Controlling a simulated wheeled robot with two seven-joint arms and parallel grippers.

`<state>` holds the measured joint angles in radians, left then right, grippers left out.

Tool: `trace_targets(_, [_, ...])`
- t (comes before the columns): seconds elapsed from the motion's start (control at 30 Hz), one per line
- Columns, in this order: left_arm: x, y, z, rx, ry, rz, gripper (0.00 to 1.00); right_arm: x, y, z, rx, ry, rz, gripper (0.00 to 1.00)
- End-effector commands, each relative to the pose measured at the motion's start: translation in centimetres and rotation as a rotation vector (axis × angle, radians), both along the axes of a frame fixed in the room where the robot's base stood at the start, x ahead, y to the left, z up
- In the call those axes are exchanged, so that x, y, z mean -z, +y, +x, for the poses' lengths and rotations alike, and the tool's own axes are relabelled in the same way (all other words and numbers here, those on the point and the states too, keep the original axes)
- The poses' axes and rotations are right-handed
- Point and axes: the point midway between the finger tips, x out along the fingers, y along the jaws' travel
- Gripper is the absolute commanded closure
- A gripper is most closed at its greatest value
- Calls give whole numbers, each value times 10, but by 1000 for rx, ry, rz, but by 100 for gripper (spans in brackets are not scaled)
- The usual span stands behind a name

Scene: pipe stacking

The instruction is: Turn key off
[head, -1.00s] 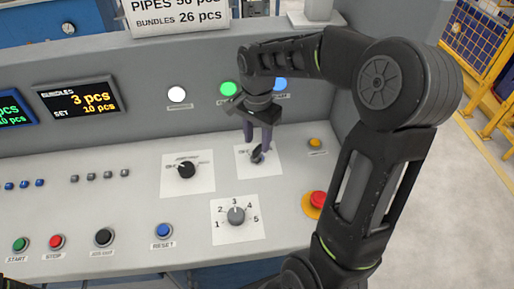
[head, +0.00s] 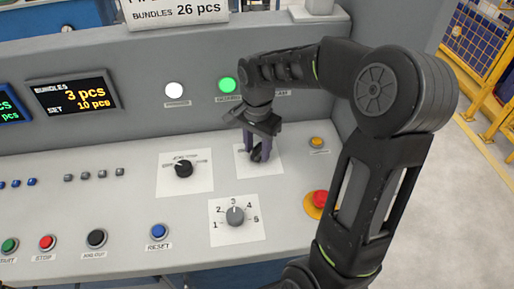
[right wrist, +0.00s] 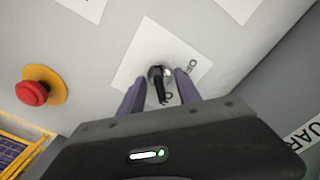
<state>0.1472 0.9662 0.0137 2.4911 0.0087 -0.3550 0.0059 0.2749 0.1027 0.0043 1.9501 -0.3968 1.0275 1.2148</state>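The key switch (head: 257,154) sits on a white plate on the sloped console, with a dark key in it. The right wrist view shows the key (right wrist: 159,86) on its white plate (right wrist: 131,66), with partly hidden lettering beside it. My right gripper (head: 258,157) points down over the switch. In the right wrist view its two purple fingers (right wrist: 160,93) stand on either side of the key, with a gap on each side. The gripper is open and not holding the key. My left gripper is not in view.
A black selector knob (head: 183,169) is left of the key plate, and a numbered grey knob (head: 235,216) is in front. A red emergency button (head: 320,198) and a small orange button (head: 317,142) are to the right. A green lamp (head: 227,85) is lit behind.

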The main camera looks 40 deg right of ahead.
Motion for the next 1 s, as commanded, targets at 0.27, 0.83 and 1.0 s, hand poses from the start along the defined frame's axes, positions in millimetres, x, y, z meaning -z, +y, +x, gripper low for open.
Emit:
trace_targets(0.27, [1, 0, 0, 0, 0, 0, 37, 2, 0, 0, 0, 0, 0, 60])
trace_targets(0.83, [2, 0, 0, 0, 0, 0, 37, 2, 0, 0, 0, 0, 0, 78])
trace_targets(1.0, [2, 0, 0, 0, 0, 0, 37, 2, 0, 0, 0, 0, 0, 92])
